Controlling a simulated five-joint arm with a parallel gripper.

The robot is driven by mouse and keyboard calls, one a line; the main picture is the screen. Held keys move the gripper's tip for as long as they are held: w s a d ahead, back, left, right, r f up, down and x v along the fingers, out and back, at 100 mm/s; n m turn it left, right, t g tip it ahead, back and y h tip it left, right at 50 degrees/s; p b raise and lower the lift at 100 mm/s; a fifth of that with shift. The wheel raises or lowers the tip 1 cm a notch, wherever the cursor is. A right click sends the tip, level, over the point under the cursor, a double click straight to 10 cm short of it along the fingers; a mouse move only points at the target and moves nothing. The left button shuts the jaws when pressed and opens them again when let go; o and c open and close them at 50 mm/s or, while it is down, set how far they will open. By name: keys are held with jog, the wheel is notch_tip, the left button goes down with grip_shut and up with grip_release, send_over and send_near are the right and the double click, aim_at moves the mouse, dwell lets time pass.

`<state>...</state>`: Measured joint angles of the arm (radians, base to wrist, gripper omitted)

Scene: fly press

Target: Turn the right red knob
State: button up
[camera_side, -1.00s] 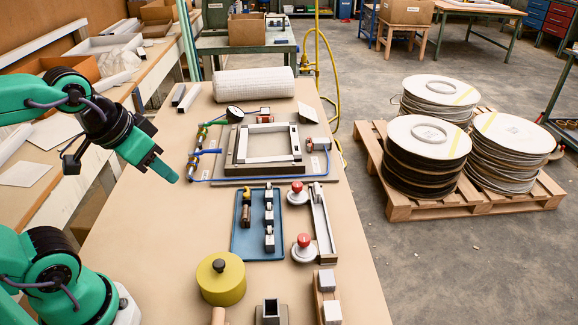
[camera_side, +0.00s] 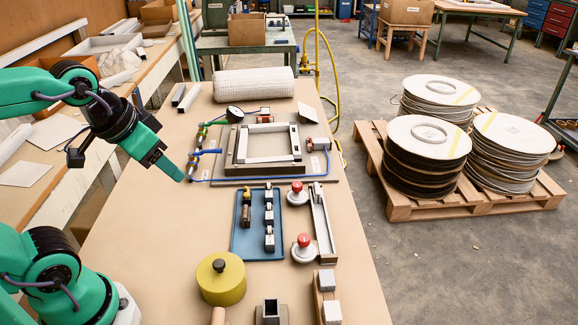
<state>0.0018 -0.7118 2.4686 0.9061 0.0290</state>
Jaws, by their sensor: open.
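Two red knobs on round pale bases stand on the table, one farther back (camera_side: 297,186) and one nearer the front (camera_side: 304,240). They are almost in line from back to front, both just left of a long metal channel (camera_side: 322,222). My green gripper (camera_side: 178,176) is in the air over the left side of the table, pointing down and to the right. It is well left of both knobs, touching neither, and holds nothing that I can see. Its fingers look close together from this side, and the gap between them is hard to see.
A blue tray (camera_side: 239,245) with small dark fittings lies between my gripper and the knobs. Behind it is a square frame fixture (camera_side: 237,164) with blue hose. A yellow lidded pot (camera_side: 221,284) stands in front. The tabletop left of the tray is clear.

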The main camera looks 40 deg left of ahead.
jog(key=w+r+m+g, duration=0.2)
jog(key=w+m, duration=0.2)
jog(key=w, duration=0.6)
jog(key=m+g, duration=0.3)
jog(key=m, duration=0.6)
send_over(297, 184)
jog(key=f, duration=1.4)
jog(key=shift+s+f, duration=0.2)
jog(key=shift+f, duration=0.1)
jog(key=shift+w+f, duration=0.25)
jog(key=shift+f, duration=0.15)
jog(key=shift+f, duration=0.1)
jog(key=shift+f, duration=3.8)
